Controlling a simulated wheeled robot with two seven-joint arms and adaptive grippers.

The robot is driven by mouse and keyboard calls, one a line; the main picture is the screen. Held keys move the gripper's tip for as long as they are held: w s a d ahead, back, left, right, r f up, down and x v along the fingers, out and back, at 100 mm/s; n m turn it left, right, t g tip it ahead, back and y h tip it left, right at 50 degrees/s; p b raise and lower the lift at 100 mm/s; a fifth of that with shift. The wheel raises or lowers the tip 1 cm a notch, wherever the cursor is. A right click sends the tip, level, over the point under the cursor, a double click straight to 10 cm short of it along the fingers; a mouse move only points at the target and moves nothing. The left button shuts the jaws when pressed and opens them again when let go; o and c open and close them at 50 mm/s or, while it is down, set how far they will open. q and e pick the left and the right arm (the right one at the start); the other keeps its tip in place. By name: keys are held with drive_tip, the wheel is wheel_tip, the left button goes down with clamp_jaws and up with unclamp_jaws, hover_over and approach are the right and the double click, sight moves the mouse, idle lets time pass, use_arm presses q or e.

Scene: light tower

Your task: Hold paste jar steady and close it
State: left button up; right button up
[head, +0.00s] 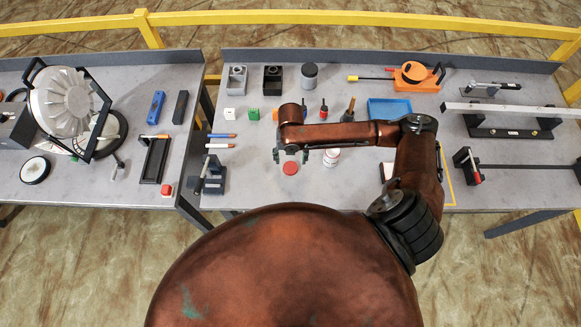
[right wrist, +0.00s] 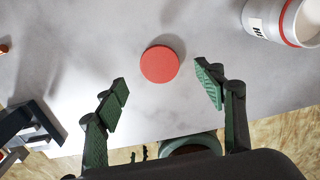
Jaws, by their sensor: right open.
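The paste jar (head: 331,158) is a small whitish jar on the right-hand bench, near its front edge. In the right wrist view the jar (right wrist: 262,20) shows at the top right corner, partly cut off, with a dark-lettered label and a red band near its mouth. A round red lid (head: 290,168) lies flat on the bench left of the jar, apart from it; it also shows in the right wrist view (right wrist: 160,64). My right gripper (head: 291,155) is open and empty above the lid, its fingers (right wrist: 163,86) on either side of it in the picture. My left gripper is not in view.
A blue tray (head: 390,108), an orange tool (head: 415,76) and several small blocks and screwdrivers stand farther back. A dark stand (head: 212,178) is left of the lid. Long bar fixtures (head: 505,128) are at the right. The bench around the lid is clear.

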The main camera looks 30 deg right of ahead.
sight(291, 167)
drive_tip(key=shift+f, duration=0.2)
wheel_tip(291, 167, down, 5)
drive_tip(key=shift+s+a+r+p, duration=0.1)
drive_tip(key=shift+a+p, duration=0.05)
drive_tip(key=shift+p, duration=0.2)
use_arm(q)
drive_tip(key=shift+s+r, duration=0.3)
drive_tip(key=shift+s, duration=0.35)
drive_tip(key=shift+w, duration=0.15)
use_arm(e)
drive_tip(key=shift+c, duration=0.7)
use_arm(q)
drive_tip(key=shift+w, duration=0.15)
use_arm(e)
drive_tip(key=c, duration=0.6)
